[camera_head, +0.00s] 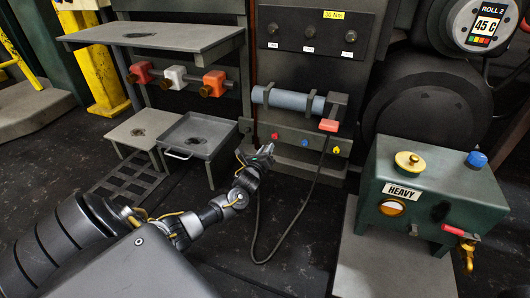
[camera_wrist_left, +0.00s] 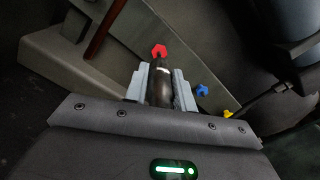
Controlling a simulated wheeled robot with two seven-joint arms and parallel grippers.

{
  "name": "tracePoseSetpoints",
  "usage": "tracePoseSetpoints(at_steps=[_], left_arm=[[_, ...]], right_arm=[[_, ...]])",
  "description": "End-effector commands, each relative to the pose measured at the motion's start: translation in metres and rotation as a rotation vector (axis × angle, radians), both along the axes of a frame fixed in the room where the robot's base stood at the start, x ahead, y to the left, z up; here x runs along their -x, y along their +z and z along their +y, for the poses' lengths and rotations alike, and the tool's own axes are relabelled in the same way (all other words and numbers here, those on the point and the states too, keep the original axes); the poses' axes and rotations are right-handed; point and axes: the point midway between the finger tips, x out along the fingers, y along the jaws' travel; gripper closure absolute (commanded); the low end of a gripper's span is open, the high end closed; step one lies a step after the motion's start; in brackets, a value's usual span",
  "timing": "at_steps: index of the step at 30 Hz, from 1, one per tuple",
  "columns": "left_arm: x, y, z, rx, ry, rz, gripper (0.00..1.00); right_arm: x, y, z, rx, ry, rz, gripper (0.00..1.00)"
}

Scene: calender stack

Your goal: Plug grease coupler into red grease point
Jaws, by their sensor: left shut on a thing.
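My left gripper (camera_head: 264,153) is in front of the lower panel, close to the row of grease points. In the left wrist view its jaws (camera_wrist_left: 160,85) are shut on the dark grease coupler (camera_wrist_left: 160,88), whose pale tip points at the red grease point (camera_wrist_left: 159,50). The tip is very close to the red point; I cannot tell whether they touch. The red grease point (camera_head: 275,136) is at the left end of the row in the head view. The coupler is hard to make out there. My right gripper is not in view.
The blue grease point (camera_head: 305,142) and yellow grease point (camera_head: 336,150) sit right of the red one. A black hose (camera_head: 257,225) loops to the floor below. A grey cylinder (camera_head: 287,99) is above. A green box marked HEAVY (camera_head: 432,180) stands right, a tray (camera_head: 197,135) left.

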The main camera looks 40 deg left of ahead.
Motion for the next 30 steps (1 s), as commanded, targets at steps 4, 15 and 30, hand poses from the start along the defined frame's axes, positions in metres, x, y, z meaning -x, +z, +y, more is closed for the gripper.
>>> tracePoseSetpoints(at_steps=[4, 15, 30], left_arm=[[-0.012, -0.003, 0.005, -0.001, 0.001, 0.0, 1.0], [-0.027, -0.001, 0.009, -0.001, 0.0, 0.001, 1.0], [-0.027, -0.001, 0.01, 0.0, 0.0, 0.002, 1.0]], right_arm=[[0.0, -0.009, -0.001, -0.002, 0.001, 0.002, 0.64], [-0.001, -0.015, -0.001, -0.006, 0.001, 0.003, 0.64], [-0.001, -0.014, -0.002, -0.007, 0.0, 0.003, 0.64]])
